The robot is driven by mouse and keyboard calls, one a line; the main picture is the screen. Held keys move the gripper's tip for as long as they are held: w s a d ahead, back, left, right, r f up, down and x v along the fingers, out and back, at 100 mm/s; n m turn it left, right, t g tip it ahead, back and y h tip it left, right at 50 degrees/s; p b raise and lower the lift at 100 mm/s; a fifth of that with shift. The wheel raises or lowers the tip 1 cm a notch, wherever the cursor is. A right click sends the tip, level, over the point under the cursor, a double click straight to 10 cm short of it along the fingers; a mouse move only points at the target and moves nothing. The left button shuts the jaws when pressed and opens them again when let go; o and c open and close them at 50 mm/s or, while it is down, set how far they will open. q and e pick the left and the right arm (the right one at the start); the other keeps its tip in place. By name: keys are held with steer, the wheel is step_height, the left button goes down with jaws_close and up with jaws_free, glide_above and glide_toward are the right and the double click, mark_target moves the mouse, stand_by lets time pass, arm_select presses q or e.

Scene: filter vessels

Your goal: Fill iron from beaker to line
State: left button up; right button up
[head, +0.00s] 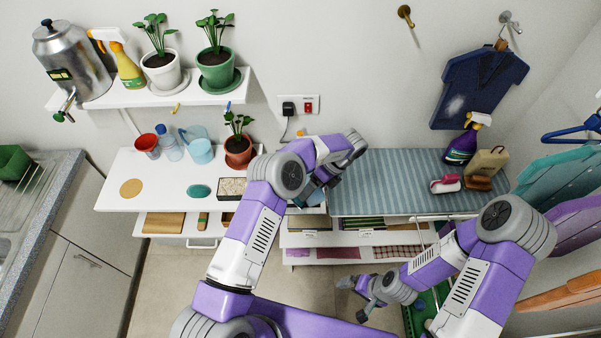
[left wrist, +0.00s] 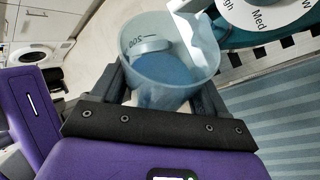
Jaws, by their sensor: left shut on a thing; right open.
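My left gripper (left wrist: 168,85) is shut on a translucent blue beaker (left wrist: 150,95) with a "500" mark inside its wall. Blue water (left wrist: 165,68) shows in it. The iron shows partly at the top right of the left wrist view, as a white dial (left wrist: 262,12) with heat settings and a teal body, close beside the beaker's rim. A pale angular piece (left wrist: 200,35) meets the rim; I cannot tell whether water runs there. The iron's fill line is not visible. In the head view, my left gripper (head: 311,192) is at the board's left end. My right gripper (head: 353,298) is open and empty, low over the floor.
A striped ironing board (head: 395,180) carries a purple spray bottle (head: 461,148) and brushes at its right. The white table (head: 160,183) on the left holds a blue jug (head: 200,150), cups and a potted plant (head: 238,148). Clothes hang at the right.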

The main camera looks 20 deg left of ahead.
arm_select(q)
steer(key=shift+g+h, duration=0.3)
stand_by(1.3)
steer(key=shift+w+a+f+g+h, duration=0.15)
steer(key=shift+g+h, duration=0.15)
stand_by(1.8)
steer(key=shift+w+a+f+m+g, duration=0.1)
steer(key=shift+m+g, duration=0.2)
steer(key=shift+m, duration=0.1)
stand_by(1.7)
steer(key=shift+f+h+b, duration=0.2)
steer(key=shift+h+b, duration=0.3)
steer(key=shift+b, duration=0.3)
stand_by(1.4)
